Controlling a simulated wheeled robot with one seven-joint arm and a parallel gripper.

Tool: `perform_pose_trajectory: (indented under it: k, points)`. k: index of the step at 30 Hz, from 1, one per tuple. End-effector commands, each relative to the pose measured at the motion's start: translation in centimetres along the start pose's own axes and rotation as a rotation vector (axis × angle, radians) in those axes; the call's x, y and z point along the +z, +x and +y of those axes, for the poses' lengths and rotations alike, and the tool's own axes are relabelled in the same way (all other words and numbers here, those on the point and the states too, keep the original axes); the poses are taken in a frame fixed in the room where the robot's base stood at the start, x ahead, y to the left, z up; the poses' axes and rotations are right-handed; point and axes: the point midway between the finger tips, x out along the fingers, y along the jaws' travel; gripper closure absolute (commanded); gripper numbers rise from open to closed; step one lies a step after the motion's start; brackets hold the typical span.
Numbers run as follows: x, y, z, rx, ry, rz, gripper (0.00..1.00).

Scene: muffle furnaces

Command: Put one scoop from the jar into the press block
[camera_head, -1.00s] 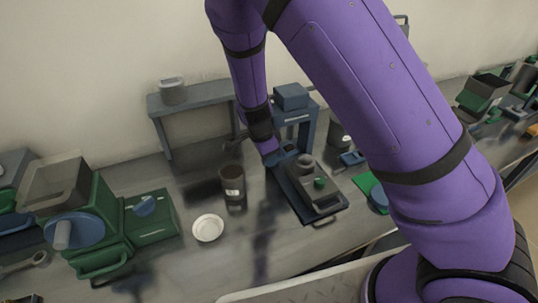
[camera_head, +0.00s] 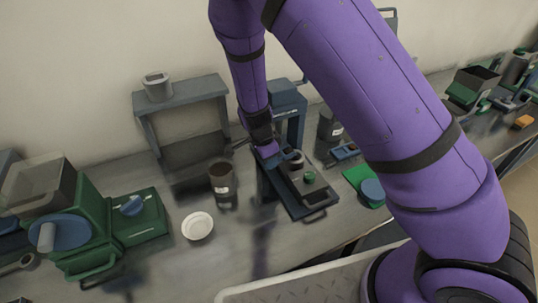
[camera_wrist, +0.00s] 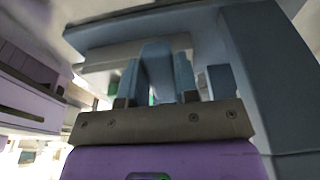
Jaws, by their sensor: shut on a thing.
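The dark jar (camera_head: 222,180), with a pale label, stands upright on the bench in the head view, left of my gripper. A low grey block (camera_head: 318,190) with a round grey ring and a green knob sits on the blue tray of the press; I take it for the press block. My gripper (camera_head: 268,156) is at the tray's back-left side, right beside the block. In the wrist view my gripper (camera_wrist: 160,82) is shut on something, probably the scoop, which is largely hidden. The scoop's bowl and any contents cannot be made out.
The blue press frame (camera_head: 287,99) rises just behind my gripper. A white dish (camera_head: 198,226) and a green furnace-like machine (camera_head: 88,215) are at left. A grey shelf (camera_head: 185,94) stands behind the jar. A dark canister (camera_head: 330,124) stands right of the press.

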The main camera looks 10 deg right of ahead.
Motion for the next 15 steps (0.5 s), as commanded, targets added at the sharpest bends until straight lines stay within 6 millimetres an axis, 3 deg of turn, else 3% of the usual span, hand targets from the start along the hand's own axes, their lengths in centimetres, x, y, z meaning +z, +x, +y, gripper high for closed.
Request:
perform_pose_trajectory:
  k: [15]
  points:
    - [-1.1,-1.4,-0.1,-0.001,0.009,-0.2,0.95]
